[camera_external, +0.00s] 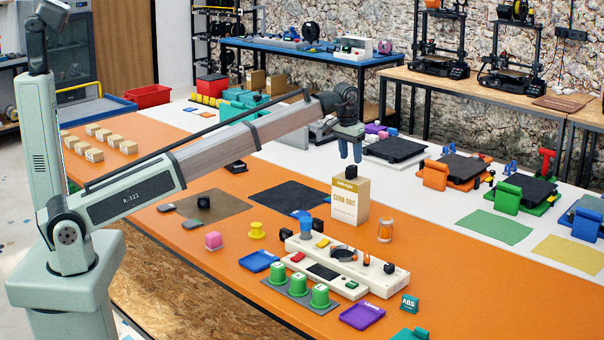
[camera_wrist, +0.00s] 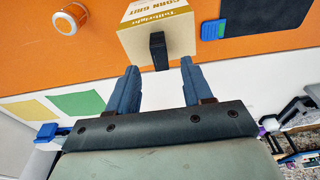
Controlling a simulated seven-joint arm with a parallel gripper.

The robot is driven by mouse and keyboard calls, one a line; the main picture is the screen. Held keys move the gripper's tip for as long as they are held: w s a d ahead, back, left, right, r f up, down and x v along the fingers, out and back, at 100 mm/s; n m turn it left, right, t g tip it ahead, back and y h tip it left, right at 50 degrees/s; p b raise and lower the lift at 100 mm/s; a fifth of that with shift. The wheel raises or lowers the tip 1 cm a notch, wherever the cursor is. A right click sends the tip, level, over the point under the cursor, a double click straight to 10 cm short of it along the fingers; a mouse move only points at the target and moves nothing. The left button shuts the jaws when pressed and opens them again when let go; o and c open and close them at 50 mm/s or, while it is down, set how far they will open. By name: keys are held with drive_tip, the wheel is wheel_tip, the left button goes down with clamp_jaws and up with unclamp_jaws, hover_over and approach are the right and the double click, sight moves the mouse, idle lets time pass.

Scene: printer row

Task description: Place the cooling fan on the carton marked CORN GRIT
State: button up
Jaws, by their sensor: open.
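The CORN GRIT carton (camera_external: 349,203) is a cream and gold box standing upright on the orange table. Its top and lettering also show in the wrist view (camera_wrist: 135,42). A small black block, seemingly the cooling fan (camera_external: 351,172), rests on top of the carton. In the wrist view the fan (camera_wrist: 158,50) stands near the top's edge, just beyond and between my fingertips. My gripper (camera_external: 350,158) is open, pointing down just above the fan and carton. Its two blue fingers (camera_wrist: 159,65) are apart with a gap around the fan.
An orange-capped jar (camera_external: 385,231) stands right of the carton. A cream control panel (camera_external: 345,266) with knobs lies in front, beside green cylinders (camera_external: 300,285). A dark mat (camera_external: 288,196) lies left. Printers (camera_external: 395,150) line the white strip behind.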

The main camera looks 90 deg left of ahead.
sight(348, 168)
wheel_tip(348, 168, up, 7)
drive_tip(key=shift+s+d+f, duration=0.2)
drive_tip(key=shift+s+d, duration=0.15)
